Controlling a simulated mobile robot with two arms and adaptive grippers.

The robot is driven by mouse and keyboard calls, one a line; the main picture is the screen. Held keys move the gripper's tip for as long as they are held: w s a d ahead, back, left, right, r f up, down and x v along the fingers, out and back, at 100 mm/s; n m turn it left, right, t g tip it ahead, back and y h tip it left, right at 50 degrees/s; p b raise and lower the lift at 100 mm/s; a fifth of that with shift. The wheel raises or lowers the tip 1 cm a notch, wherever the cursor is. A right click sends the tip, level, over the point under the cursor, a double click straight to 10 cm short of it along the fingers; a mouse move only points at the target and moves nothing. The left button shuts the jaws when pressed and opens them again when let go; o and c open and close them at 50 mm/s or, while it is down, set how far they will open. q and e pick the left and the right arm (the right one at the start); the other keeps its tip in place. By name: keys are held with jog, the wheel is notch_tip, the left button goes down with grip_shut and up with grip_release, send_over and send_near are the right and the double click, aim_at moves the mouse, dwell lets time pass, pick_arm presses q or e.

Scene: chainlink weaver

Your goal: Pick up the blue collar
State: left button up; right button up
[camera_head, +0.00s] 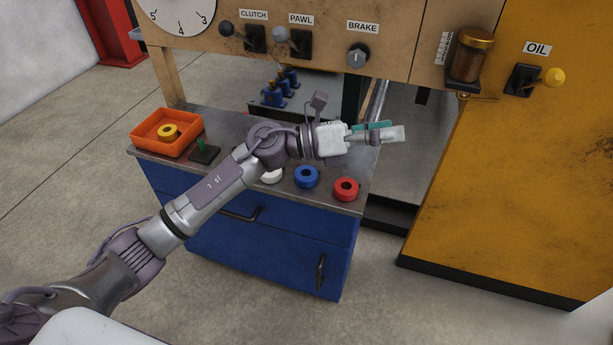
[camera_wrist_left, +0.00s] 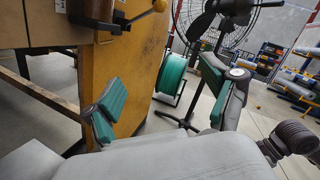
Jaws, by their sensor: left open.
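The blue collar (camera_head: 306,177) is a thick ring lying on the metal top of the blue cabinet (camera_head: 250,238), between a white collar (camera_head: 272,175) and a red collar (camera_head: 346,189). My left gripper (camera_head: 388,132) is above the cabinet's right side, higher than the blue collar and up to its right, pointing right. In the left wrist view its two green-padded fingers (camera_wrist_left: 170,95) are spread apart with nothing between them. My left arm hides part of the cabinet top and of the white collar. My right gripper is in neither view.
An orange bin (camera_head: 166,147) with a yellow collar (camera_head: 168,131) stands at the cabinet's left, beside a dark plate with a green peg (camera_head: 203,151). A panel with levers and a brake knob (camera_head: 358,56) rises behind. A yellow machine housing (camera_head: 520,170) stands at the right.

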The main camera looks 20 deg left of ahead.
pick_arm(q)
jog(key=w+a+f+m+g+y, duration=0.2)
jog(key=a+f+m+g+y, duration=0.25)
jog(key=m+y, duration=0.2)
jog(key=m+g+y, duration=0.2)
jog(key=m+y, duration=0.1)
jog(key=y, duration=0.5)
send_near(304, 169)
jog(key=f+b, duration=0.1)
jog(key=s+d+f, duration=0.1)
jog(key=f, duration=0.1)
jog(key=shift+s+d+b, duration=0.2)
jog(key=shift+b, duration=0.2)
jog(key=shift+x, duration=0.8)
jog(key=b+x, duration=0.1)
jog(key=x, duration=0.3)
jog(key=shift+w+d, duration=0.2)
jog(key=shift+d+f, duration=0.1)
jog(key=shift+f, duration=0.05)
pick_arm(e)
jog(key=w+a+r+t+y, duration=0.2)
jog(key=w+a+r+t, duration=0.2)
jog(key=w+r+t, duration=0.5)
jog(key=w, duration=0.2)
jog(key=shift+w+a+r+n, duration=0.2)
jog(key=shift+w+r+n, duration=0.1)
pick_arm(q)
jog(key=shift+c, duration=0.3)
jog(key=c, duration=1.4)
